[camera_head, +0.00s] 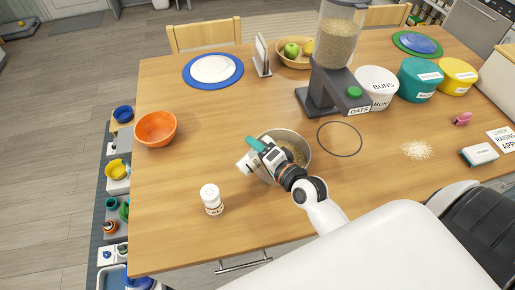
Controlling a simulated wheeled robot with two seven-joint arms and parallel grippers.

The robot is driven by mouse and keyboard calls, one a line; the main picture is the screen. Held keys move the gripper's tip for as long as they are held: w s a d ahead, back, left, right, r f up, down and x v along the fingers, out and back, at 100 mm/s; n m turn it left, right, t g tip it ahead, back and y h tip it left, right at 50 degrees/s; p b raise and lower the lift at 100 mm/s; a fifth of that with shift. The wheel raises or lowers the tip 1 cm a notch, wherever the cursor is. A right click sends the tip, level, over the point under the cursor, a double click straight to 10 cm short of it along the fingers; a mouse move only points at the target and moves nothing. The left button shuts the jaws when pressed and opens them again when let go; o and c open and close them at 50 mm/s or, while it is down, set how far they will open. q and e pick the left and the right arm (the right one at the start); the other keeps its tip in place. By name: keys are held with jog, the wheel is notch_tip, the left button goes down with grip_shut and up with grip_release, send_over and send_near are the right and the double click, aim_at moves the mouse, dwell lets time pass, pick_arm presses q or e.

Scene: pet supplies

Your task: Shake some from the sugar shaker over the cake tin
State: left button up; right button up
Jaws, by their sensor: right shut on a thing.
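The round metal cake tin (306,164) stands on the table, with something brownish inside. My right gripper (256,155) is over the tin's left side, shut on a small white shaker (247,164). The shaker is tilted and lies partly behind the gripper. I cannot read its label or see anything falling from it. A second white shaker (211,198) with a label stands upright to the lower left, apart from the tin. My left gripper is not in view.
An orange bowl (155,129) stands at the left. A grain dispenser (335,60) stands behind the tin, near a dark ring (340,139). White, teal and yellow tubs stand at the back right. Spilled grains (417,150) lie at the right.

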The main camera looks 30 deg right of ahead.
jog(key=shift+f+m+y+p, duration=0.1)
jog(key=shift+m+y+p, duration=0.25)
jog(key=shift+m, duration=0.35)
jog(key=shift+d+r+m+p, duration=0.15)
jog(key=shift+r+m+p, duration=0.45)
jog(key=shift+m, duration=0.4)
jog(key=shift+w+d+r+m+y+p, duration=0.1)
jog(key=shift+m+y+p, duration=0.15)
jog(key=shift+m, duration=0.25)
jog(key=shift+s+d+r+m+y+p, duration=0.15)
jog(key=shift+m+y, duration=0.1)
jog(key=shift+m, duration=0.25)
jog(key=shift+w+r+m+y+p, duration=0.15)
jog(key=shift+m+y, duration=0.1)
jog(key=shift+m, duration=0.25)
jog(key=shift+f, duration=0.1)
jog(key=shift+g, duration=0.3)
